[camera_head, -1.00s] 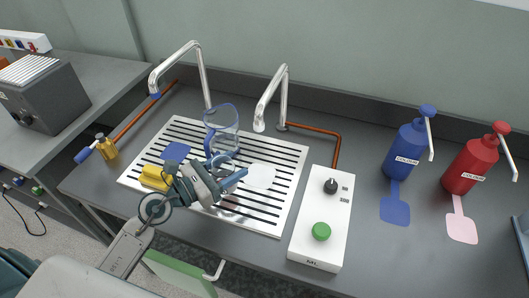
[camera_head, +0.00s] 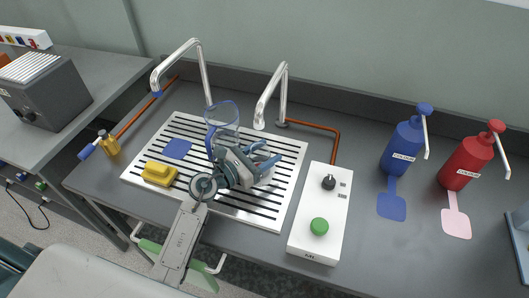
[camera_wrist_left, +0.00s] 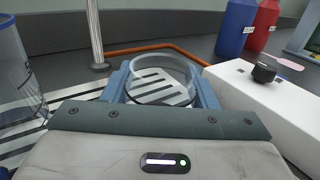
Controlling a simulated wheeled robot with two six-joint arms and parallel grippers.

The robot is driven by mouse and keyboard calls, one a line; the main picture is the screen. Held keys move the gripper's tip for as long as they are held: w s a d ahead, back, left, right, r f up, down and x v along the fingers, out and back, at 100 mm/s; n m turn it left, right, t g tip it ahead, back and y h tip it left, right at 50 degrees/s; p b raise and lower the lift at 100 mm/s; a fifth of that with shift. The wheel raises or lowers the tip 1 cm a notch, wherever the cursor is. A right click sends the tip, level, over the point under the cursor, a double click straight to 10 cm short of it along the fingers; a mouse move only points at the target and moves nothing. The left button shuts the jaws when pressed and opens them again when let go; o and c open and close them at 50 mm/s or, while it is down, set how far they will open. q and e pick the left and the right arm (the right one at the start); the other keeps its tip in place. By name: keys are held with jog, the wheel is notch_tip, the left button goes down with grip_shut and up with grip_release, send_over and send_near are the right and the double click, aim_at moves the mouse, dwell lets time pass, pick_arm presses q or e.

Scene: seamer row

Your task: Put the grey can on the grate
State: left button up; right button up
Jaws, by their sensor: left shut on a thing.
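My left gripper (camera_head: 268,162) is over the right half of the slotted silver grate (camera_head: 190,124). In the left wrist view its two blue fingers stand on either side of a clear, grey-tinted round can (camera_wrist_left: 160,72) with an open top, and are shut on it. The grate's slots show through the can. I cannot tell whether its base touches the grate. A clear jug with a blue rim (camera_head: 222,113) stands on the grate just behind the gripper; it also shows at the left of the left wrist view (camera_wrist_left: 15,75). My right gripper is not in view.
A yellow sponge (camera_head: 158,174) and a blue square (camera_head: 177,149) are on the grate's left side. Two taps (camera_head: 205,70) rise behind it. A white control box (camera_head: 313,240) stands close on the right. Blue (camera_head: 402,148) and red (camera_head: 468,162) bottles are farther right.

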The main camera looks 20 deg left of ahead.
pick_arm(q)
jog(key=shift+f, duration=0.2)
jog(key=o, duration=1)
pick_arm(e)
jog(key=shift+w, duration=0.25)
pick_arm(q)
jog(key=shift+r, duration=0.1)
jog(key=shift+r, duration=0.15)
jog(key=v, duration=0.2)
jog(key=b+v, duration=0.1)
jog(key=v, duration=0.2)
jog(key=shift+s+a+f+b, duration=0.2)
jog(key=shift+s+f+b, duration=0.1)
jog(key=shift+s+b, duration=0.1)
jog(key=b+v, duration=0.1)
jog(key=v, duration=0.4)
jog(key=shift+w+r, duration=0.1)
jog(key=shift+r, duration=0.05)
jog(key=shift+s+a+r+b, duration=0.1)
jog(key=shift+s+a+b, duration=0.25)
jog(key=shift+s, duration=0.2)
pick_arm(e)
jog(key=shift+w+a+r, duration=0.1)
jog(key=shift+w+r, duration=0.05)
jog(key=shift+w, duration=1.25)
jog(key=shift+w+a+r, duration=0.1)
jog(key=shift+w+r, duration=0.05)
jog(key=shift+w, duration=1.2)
